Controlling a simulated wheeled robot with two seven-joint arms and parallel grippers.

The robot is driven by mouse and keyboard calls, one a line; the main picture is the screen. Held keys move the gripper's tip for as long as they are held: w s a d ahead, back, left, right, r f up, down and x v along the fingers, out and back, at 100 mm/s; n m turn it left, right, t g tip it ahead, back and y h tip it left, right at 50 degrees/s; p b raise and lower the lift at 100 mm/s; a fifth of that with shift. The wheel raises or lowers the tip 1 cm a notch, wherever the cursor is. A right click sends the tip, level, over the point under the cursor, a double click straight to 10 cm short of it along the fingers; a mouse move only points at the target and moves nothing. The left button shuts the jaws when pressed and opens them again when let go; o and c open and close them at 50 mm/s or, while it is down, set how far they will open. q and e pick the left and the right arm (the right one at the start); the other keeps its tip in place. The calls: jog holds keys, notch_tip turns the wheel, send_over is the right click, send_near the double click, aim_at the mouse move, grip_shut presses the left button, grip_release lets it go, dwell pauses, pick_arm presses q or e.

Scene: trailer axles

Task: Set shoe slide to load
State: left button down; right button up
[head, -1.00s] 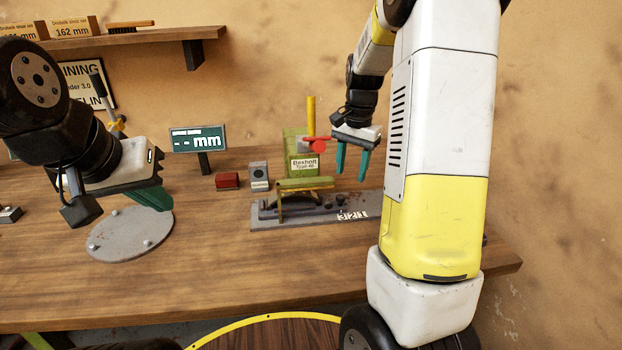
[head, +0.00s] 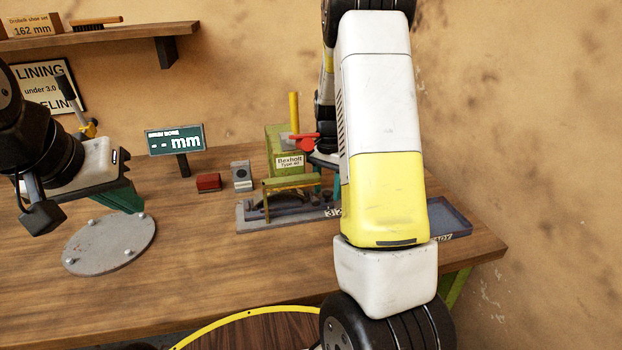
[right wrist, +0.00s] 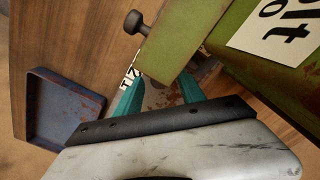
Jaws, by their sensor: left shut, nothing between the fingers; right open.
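The green press-like machine (head: 279,142), labelled Bexholt, stands on a grey base plate (head: 250,222) with a curved dark part on it and white numbers at its right end. A red handle (head: 302,141) and a yellow upright bar (head: 294,112) are on the machine. In the right wrist view a green bar (right wrist: 186,38) with a dark knob (right wrist: 133,22) lies just beyond my fingers. I cannot tell which part is the shoe slide. My right gripper (right wrist: 160,94) is open, close beside the machine, partly hidden by my arm in the head view. My left gripper (head: 127,198) is shut and empty.
A blue tray (right wrist: 62,108) lies at the bench's right end, also in the head view (head: 450,216). A red block (head: 208,182), a grey block (head: 242,176), a display (head: 175,140) and a round studded plate (head: 110,245) stand left. The front of the bench is clear.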

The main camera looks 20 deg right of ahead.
grip_shut()
dwell(1.4)
